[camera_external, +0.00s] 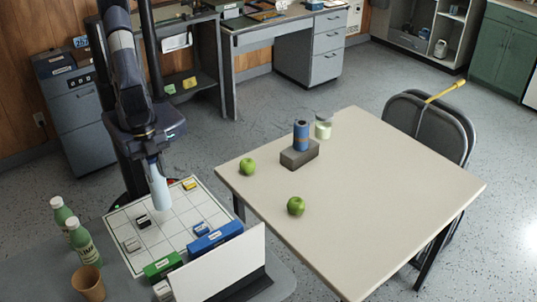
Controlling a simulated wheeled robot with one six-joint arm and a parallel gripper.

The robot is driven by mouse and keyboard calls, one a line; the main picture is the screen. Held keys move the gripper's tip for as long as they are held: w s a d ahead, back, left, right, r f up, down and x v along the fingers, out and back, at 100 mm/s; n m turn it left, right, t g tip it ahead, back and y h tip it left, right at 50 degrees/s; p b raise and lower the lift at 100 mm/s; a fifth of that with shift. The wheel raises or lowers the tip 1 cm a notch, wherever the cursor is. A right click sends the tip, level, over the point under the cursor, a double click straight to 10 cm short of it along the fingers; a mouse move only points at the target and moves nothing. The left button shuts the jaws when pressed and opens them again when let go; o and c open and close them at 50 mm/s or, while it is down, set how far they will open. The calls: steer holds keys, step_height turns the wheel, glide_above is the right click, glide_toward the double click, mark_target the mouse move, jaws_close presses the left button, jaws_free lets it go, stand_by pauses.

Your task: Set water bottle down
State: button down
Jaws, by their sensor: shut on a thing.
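My gripper (152,157) hangs pointing down from my arm at the left and is shut on the upper end of the water bottle (159,188). The bottle is pale blue, slim and close to upright, with a slight lean in the picture. Its top is hidden by the gripper. Its lower end shows in front of the white gridded board (187,226). I cannot tell whether its base touches the board or is just above it.
Small labelled boxes stand on the board, with a blue box (215,238) and a white panel (222,265) in front. Two green bottles (83,244) and a brown cup (89,283) stand left. A table (370,190) at right holds apples, a grey block and cans.

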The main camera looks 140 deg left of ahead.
mark_target(161, 190)
steer(key=shift+f, duration=3.45)
steer(key=shift+f, duration=0.2)
steer(key=c, duration=1.1)
jaws_free()
steer(key=shift+r, duration=0.1)
